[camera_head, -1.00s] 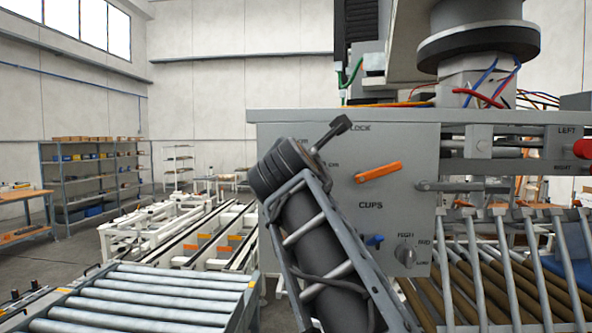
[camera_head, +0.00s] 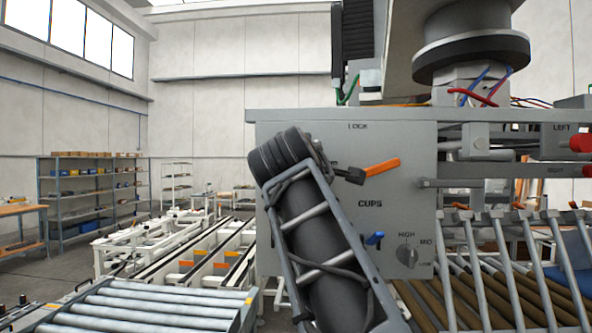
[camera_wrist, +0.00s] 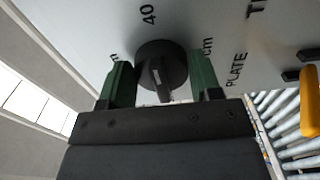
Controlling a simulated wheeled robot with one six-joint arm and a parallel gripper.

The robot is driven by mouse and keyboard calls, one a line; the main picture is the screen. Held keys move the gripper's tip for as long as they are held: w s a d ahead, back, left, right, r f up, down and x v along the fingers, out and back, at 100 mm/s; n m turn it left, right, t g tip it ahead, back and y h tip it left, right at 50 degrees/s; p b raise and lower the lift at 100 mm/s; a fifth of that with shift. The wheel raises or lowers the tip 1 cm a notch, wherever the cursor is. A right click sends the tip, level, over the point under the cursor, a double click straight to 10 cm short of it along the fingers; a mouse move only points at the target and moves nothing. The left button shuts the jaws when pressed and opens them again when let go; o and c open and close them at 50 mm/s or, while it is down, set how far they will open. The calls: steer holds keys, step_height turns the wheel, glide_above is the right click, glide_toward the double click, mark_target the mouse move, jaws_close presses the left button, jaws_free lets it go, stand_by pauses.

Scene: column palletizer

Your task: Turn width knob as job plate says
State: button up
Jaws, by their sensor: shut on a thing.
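A round black knob (camera_wrist: 161,66) with a raised bar sits on the grey panel (camera_wrist: 215,25) in the wrist view. The bar points down the picture toward my gripper. My gripper (camera_wrist: 163,85) has green fingers on either side of the knob and is shut on it. "40" is printed above the knob, parts of "cm" labels show beside it and "PLATE" stands to the right. In the head view my gripper (camera_head: 348,175) is at the control panel (camera_head: 400,140), and my arm hides the knob. No readable job plate shows.
An orange lever (camera_head: 382,167) is close to the right of my gripper. Below it are a blue switch (camera_head: 375,238) and a grey selector (camera_head: 407,255) marked HIGH, MID, LOW. Roller conveyors (camera_head: 150,305) lie at lower left.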

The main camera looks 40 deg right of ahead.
steer(key=m+b, duration=0.1)
steer(key=m, duration=0.3)
steer(key=shift+f+m+b, duration=0.2)
steer(key=shift+m+b, duration=0.1)
steer(key=shift+b, duration=0.1)
steer(key=m+b, duration=0.1)
steer(key=m, duration=0.3)
steer(key=shift+w+m+b, duration=0.1)
steer(key=shift+m+b, duration=0.2)
steer(key=m+b, duration=0.1)
steer(key=m, duration=0.3)
steer(key=shift+a+f+m, duration=0.1)
steer(key=shift+a+m, duration=0.05)
steer(key=shift+m, duration=0.15)
steer(key=m+b, duration=0.1)
steer(key=m, duration=0.3)
steer(key=shift+w, duration=0.15)
steer(key=m+b, duration=0.1)
steer(key=m, duration=0.4)
steer(key=shift+a, duration=0.1)
steer(key=m, duration=0.4)
steer(key=shift+w+a+m+b, duration=0.1)
steer(key=shift+m+b, duration=0.2)
steer(key=m, duration=0.4)
steer(key=shift+r, duration=0.2)
steer(key=shift+r+m+b, duration=0.1)
steer(key=shift+m+b, duration=0.2)
steer(key=shift+m, duration=1.8)
